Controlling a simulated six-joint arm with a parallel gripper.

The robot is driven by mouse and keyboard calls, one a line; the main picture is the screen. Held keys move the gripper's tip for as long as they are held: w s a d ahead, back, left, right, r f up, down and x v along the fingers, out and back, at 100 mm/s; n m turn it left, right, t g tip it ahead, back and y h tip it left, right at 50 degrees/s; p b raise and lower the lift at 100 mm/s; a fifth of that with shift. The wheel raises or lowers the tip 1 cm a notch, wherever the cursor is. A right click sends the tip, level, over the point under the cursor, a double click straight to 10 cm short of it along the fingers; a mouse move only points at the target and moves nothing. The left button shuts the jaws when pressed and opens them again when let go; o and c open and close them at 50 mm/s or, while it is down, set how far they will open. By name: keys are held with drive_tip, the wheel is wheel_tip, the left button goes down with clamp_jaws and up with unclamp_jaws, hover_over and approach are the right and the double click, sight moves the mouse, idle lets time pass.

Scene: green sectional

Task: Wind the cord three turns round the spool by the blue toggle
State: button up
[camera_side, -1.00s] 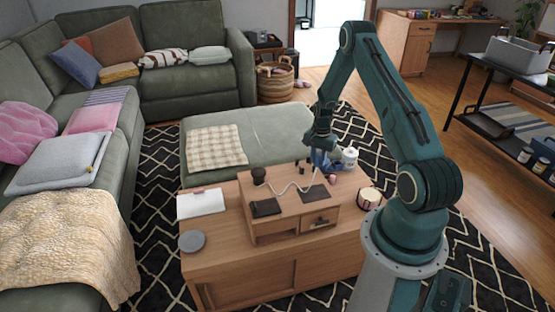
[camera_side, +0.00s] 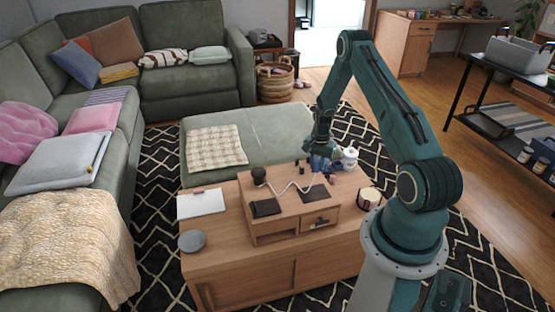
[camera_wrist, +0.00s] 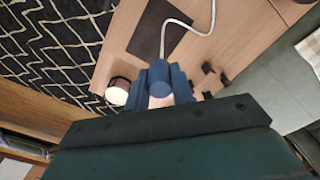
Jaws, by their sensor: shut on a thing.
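The dark brown spool (camera_side: 259,174) stands at the back left of the small wooden stand on the table. The pale cord (camera_side: 291,186) lies in a wavy line from near the spool across the stand to my gripper. Whether any turn lies round the spool is too small to tell. My gripper (camera_side: 320,164) is at the back right of the stand, well to the right of the spool. In the wrist view it is shut on the blue toggle (camera_wrist: 159,78), a short cylinder. The cord (camera_wrist: 188,25) runs up from the toggle and out of the top edge.
A dark flat mat (camera_side: 315,193) and a dark notebook (camera_side: 265,208) lie on the stand (camera_side: 290,215). Small dark pieces (camera_wrist: 213,80) stand near my gripper. A white pot (camera_side: 348,158) and a candle jar (camera_side: 369,198) are to the right. The table's left part holds a white pad (camera_side: 201,204).

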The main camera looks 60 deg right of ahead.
sight(316, 172)
drive_tip(key=shift+f, duration=0.95)
drive_tip(key=shift+f, duration=0.35)
drive_tip(key=shift+f, duration=0.35)
drive_tip(key=shift+f, duration=0.35)
drive_tip(key=shift+f, duration=0.3)
drive_tip(key=o, duration=1)
drive_tip(key=shift+o, duration=0.2)
drive_tip(key=shift+r, duration=0.15)
